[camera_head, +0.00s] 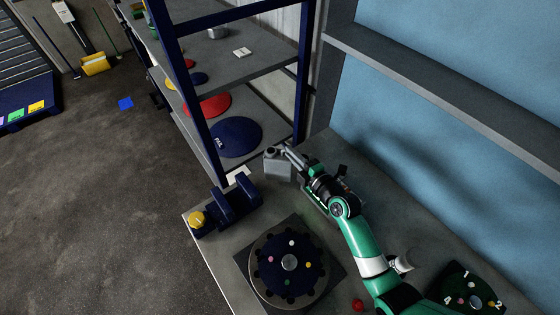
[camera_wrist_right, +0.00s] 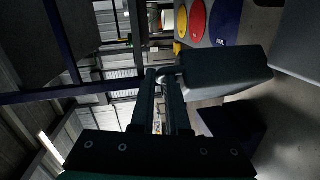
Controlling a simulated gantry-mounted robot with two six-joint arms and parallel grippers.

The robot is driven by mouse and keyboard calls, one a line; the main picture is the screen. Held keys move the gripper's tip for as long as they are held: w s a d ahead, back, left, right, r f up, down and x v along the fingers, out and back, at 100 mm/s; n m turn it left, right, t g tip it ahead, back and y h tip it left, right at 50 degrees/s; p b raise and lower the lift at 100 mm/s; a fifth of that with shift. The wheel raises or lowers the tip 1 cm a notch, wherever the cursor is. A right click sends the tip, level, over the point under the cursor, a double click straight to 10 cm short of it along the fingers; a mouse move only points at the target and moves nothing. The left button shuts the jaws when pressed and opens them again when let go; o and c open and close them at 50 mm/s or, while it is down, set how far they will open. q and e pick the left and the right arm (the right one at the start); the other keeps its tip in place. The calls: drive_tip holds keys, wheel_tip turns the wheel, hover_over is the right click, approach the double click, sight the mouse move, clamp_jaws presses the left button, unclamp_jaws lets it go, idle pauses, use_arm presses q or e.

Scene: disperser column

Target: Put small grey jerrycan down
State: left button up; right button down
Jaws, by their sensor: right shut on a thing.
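The small grey jerrycan (camera_head: 277,168) is at the far end of the grey bench (camera_head: 215,262), just in front of the shelf unit. My right gripper (camera_head: 284,151) is shut on its top, at the handle. In the right wrist view the jerrycan (camera_wrist_right: 228,72) shows as a dark grey block beside the closed fingers (camera_wrist_right: 163,78). I cannot tell whether its base touches the bench or hangs a little above it. My left gripper is not in view.
A dark blue holder (camera_head: 236,203) with a yellow knob (camera_head: 197,219) stands left of the jerrycan. A dark round turntable (camera_head: 271,287) is nearer. The blue-framed shelf (camera_head: 201,125) holds a blue disc (camera_head: 238,136) and red disc (camera_head: 208,105). Bare bench lies between turntable and jerrycan.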

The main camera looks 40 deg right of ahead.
drive_tip(key=shift+w, duration=0.1)
drive_tip(key=shift+d+f, duration=0.1)
drive_tip(key=shift+f, duration=0.1)
drive_tip(key=f+b, duration=0.3)
drive_tip(key=f, duration=0.1)
drive_tip(key=shift+w, duration=0.25)
drive_tip(key=c, duration=0.9)
unclamp_jaws()
